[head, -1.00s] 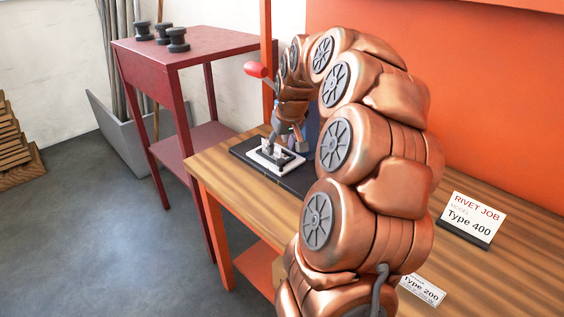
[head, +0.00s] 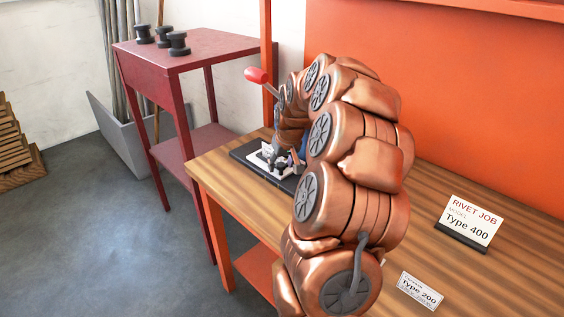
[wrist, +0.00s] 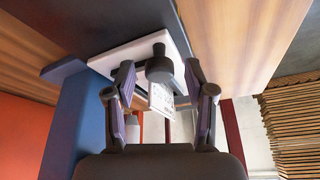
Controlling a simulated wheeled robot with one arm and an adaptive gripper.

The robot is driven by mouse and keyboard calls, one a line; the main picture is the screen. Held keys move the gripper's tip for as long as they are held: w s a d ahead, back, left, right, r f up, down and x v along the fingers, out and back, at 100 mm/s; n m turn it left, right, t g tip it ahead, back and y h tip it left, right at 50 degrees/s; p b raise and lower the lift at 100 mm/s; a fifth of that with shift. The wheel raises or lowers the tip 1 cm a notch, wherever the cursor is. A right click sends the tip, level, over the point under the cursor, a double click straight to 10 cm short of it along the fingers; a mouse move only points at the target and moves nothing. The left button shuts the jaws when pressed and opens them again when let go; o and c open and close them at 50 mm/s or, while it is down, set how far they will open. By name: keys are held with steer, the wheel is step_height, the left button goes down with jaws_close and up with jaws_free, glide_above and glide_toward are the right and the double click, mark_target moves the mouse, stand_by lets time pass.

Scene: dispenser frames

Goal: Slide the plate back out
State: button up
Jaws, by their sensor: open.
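The white plate (head: 256,158) lies on a dark base (head: 240,153) on the wooden bench, mostly hidden by my arm in the head view. In the wrist view the white plate (wrist: 112,63) carries a dark bar and a round dark knob (wrist: 159,68). My gripper (wrist: 159,76) is open, with one fingertip on each side of the knob. A gap shows between the knob and each finger; I cannot tell whether anything touches. In the head view my gripper (head: 286,165) is small and low over the plate. A red-knobbed lever (head: 257,75) rises above it.
A blue upright (wrist: 66,125) stands close to the left finger in the wrist view. Sign cards, Type 400 (head: 472,220) and Type 200 (head: 418,290), stand on the bench (head: 460,275). A dark red table (head: 185,50) with dark spools is at the left.

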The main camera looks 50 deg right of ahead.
steer(key=shift+c, duration=0.4)
jaws_close()
